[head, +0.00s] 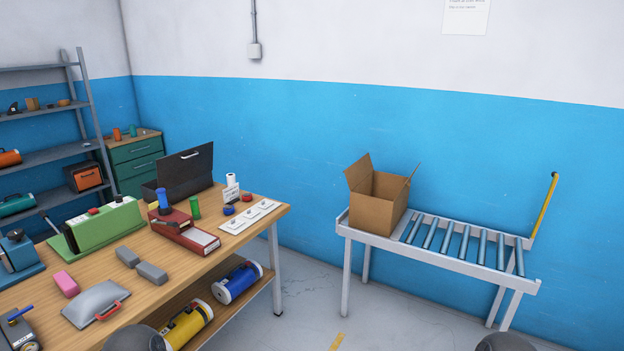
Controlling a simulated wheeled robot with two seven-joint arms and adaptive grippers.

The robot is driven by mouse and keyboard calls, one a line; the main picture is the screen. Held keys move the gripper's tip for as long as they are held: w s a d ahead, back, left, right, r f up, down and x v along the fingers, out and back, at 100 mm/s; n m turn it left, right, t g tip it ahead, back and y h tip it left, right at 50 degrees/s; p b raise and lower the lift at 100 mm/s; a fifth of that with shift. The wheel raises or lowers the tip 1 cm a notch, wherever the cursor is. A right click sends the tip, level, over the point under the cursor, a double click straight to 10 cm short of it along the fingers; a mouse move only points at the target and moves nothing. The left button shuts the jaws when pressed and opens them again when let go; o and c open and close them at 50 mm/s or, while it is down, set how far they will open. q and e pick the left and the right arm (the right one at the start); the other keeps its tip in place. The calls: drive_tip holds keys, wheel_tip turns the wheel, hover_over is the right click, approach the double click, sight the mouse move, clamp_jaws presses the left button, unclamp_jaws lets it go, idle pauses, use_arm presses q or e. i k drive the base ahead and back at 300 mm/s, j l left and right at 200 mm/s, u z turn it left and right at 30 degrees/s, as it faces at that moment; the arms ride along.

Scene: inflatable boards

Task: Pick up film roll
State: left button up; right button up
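No thing in view is clearly marked as the film roll. A small white roll (231,180) stands upright near the back edge of the wooden workbench (268,213), behind a small white card, and may be it. On the bench's lower shelf lie a blue cylinder (237,283) with white ends and a yellow cylinder (188,326), both on their sides; I cannot tell what they are. Neither of my grippers is in view. Only dark rounded parts, probably of my own arms, show at the bottom edge.
An open cardboard box (377,214) stands on a roller conveyor (443,262) at right. Floor between them is clear.

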sight(231, 177)
drive_tip(key=i+l+u, duration=0.2)
drive_tip(key=i, duration=0.3)
drive_tip(key=i+u, duration=0.2)
drive_tip(key=i, duration=0.3)
drive_tip(key=i+l+u, duration=0.15)
drive_tip(key=i+l, duration=0.15)
drive_tip(key=i, duration=0.2)
